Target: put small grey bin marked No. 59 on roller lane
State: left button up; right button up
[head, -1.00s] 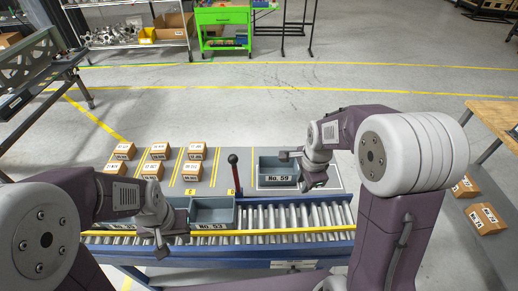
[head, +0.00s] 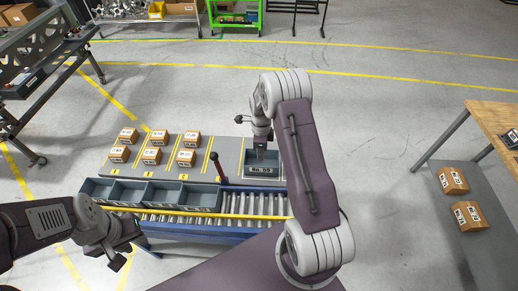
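The small grey bin marked No. 59 (head: 263,171) stands upright on the grey table, partly covered by my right arm. My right gripper (head: 261,150) points down at the bin's far part. Its fingertips are small and partly hidden, so I cannot tell whether they grip the wall. The roller lane (head: 255,204) runs in front of the table, with bare rollers nearest the No. 59 bin. Several grey bins (head: 165,192) stand in a row on its left part. My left gripper (head: 124,249) is empty, with its fingers apart, in front of the lane's left part.
Several cardboard boxes (head: 152,155) sit on the table's left part. A yellow rail (head: 220,214) runs along the lane. Two cardboard boxes (head: 467,214) lie on a shelf at right.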

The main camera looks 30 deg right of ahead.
jog(key=shift+s+f+b, duration=0.1)
jog(key=shift+f+b, duration=0.4)
jog(key=shift+f, duration=0.2)
notch_tip(320, 180, down, 9)
jog(key=b, duration=0.6)
jog(key=shift+d+r, duration=0.1)
jog(key=shift+r, duration=0.05)
jog(key=shift+r, duration=0.1)
grip_shut()
dwell(0.3)
notch_tip(320, 180, up, 11)
jog(key=p, duration=0.8)
